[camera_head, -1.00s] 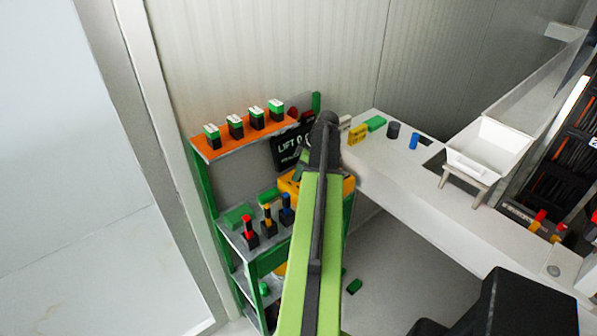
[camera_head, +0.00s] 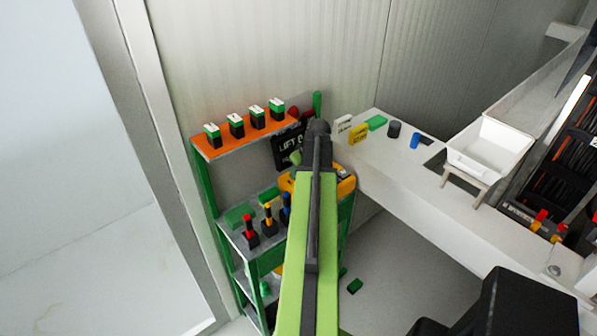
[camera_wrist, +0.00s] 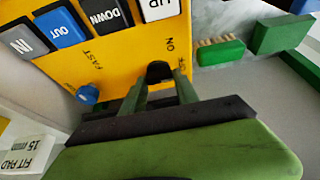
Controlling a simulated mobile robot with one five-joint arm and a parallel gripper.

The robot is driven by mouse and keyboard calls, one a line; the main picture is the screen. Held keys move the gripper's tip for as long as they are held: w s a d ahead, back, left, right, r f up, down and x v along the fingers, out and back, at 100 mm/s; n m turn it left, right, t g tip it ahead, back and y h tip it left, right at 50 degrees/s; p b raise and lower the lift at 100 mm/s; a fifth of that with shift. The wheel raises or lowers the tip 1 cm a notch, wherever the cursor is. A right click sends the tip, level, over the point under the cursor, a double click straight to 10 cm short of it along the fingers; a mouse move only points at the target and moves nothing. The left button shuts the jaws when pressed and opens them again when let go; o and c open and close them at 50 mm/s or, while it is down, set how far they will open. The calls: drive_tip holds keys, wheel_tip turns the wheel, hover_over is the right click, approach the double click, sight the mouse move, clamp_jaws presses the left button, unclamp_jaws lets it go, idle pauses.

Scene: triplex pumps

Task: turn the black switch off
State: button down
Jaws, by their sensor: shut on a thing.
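The black switch (camera_wrist: 159,70) sits on a yellow control box (camera_wrist: 130,65), next to an upside-down "ON" label in the wrist view. My gripper (camera_wrist: 160,84) has its two green fingers on either side of the switch and is shut on it. Part of the switch is hidden between the fingers. In the head view the yellow box (camera_head: 346,186) shows on the green shelf, partly behind my arm. The switch is hidden there.
The box also carries a blue knob (camera_wrist: 88,95) and buttons marked IN, OUT, DOWN and UP. A green-handled brush (camera_wrist: 220,51) and a green block (camera_wrist: 284,34) lie beside it. A black "LIFT" sign (camera_head: 288,150) stands behind.

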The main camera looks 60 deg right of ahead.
idle(0.4)
drive_tip(key=c, duration=1.2)
unclamp_jaws()
drive_tip(key=p+v, duration=1.6)
drive_tip(key=v, duration=0.1)
drive_tip(key=shift+r, duration=0.25)
drive_tip(key=shift+a, duration=0.1)
